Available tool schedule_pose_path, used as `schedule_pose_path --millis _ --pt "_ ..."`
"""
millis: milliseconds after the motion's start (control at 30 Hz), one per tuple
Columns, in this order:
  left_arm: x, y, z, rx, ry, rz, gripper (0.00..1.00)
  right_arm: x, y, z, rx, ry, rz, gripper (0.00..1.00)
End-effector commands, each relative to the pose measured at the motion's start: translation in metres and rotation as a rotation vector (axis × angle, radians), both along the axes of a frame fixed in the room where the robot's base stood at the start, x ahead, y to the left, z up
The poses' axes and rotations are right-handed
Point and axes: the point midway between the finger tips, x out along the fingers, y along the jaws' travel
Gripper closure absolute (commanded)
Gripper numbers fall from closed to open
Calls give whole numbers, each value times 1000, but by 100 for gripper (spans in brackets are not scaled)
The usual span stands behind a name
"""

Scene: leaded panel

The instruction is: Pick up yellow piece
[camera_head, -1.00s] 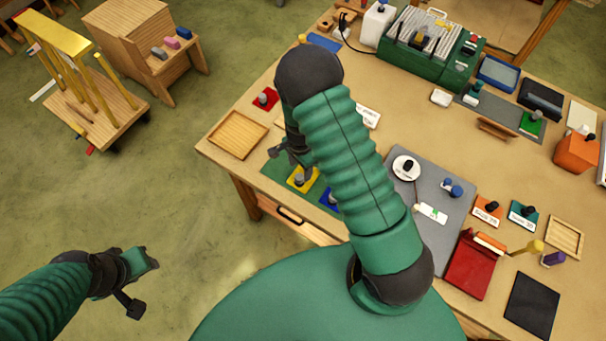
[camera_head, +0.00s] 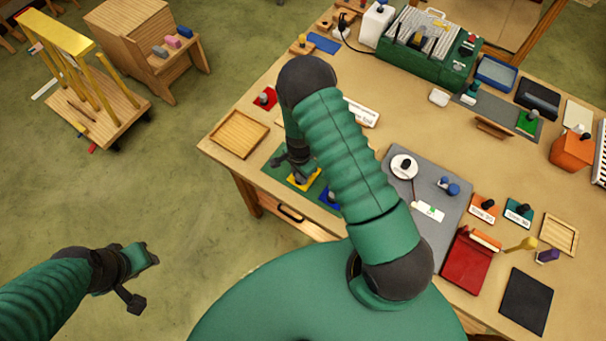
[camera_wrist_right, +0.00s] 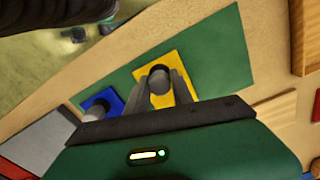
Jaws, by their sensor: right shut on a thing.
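The yellow piece (camera_head: 304,180) is a flat yellow plate with a grey knob, lying on a green mat (camera_head: 276,176) near the table's front edge. In the right wrist view the yellow piece (camera_wrist_right: 179,66) lies on the green mat (camera_wrist_right: 222,50). My right gripper (camera_head: 298,164) is down over it, and in the right wrist view its two fingers (camera_wrist_right: 161,84) are shut on the knob from both sides. My left gripper (camera_head: 143,275) hangs over the floor away from the table; its finger gap is not clear.
A blue piece with a knob (camera_head: 329,197) sits right beside the yellow one, also in the wrist view (camera_wrist_right: 100,104). A wooden tray (camera_head: 239,134) and a red piece (camera_head: 265,98) are to the left. A grey mat (camera_head: 447,212) lies to the right.

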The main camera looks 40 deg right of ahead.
Motion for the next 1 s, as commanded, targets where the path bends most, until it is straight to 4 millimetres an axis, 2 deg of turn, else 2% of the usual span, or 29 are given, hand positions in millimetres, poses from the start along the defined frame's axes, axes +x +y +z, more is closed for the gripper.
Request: schedule_pose_path --millis 367,600,767,1000 --pt "0 0 -5 0 0 0 64 2 0 6 -2 -3 1 100" --pt "0 0 -21 0 0 0 64 2 0 33 -1 -6 1 100" --pt "0 0 -34 0 0 0 64 -30 19 35 1 0 2 100" --pt "0 0 -55 0 0 0 64 -85 52 41 1 -1 2 100"
